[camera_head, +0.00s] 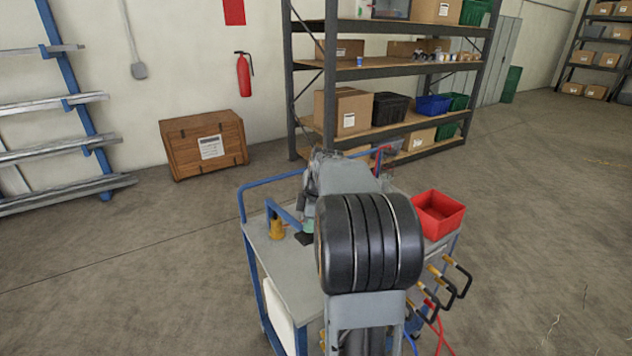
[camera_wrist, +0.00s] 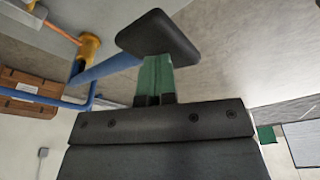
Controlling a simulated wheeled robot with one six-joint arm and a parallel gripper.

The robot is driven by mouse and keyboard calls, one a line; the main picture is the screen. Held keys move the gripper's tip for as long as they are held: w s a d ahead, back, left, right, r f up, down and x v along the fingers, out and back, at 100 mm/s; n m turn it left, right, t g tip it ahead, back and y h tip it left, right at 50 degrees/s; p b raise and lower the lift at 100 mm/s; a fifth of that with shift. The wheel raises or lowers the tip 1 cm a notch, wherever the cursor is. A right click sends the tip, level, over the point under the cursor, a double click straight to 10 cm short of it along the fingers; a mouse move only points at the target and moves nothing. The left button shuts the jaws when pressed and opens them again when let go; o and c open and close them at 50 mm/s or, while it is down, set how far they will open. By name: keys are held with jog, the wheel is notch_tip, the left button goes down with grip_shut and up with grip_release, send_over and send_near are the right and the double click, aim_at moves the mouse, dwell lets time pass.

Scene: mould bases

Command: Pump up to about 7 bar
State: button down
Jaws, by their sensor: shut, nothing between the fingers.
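A hand pump with a yellow body (camera_head: 277,230) stands on the grey cart top (camera_head: 300,282). Its blue lever (camera_head: 283,213) slants down toward my gripper (camera_head: 308,228). In the wrist view the yellow body (camera_wrist: 90,46) is at the upper left, and the blue lever (camera_wrist: 115,67) runs from it to behind my gripper (camera_wrist: 156,75). My green fingers are shut and empty, with a dark block (camera_wrist: 158,36) at their tips. I cannot tell whether they touch the lever. My arm hides much of the cart. I see no readable pressure gauge.
A red bin (camera_head: 438,213) sits at the cart's right, above several black-and-yellow clamps (camera_head: 450,281) and hanging hoses. A blue push rail (camera_head: 270,183) edges the back. A wooden crate (camera_head: 205,145) and shelving (camera_head: 390,75) stand behind. Floor left and right is open.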

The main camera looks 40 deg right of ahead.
jog(key=shift+r+p, duration=0.4)
jog(key=shift+r, duration=0.65)
jog(key=shift+r, duration=0.1)
notch_tip(320, 180, up, 5)
jog(key=p, duration=0.3)
jog(key=shift+p, duration=0.4)
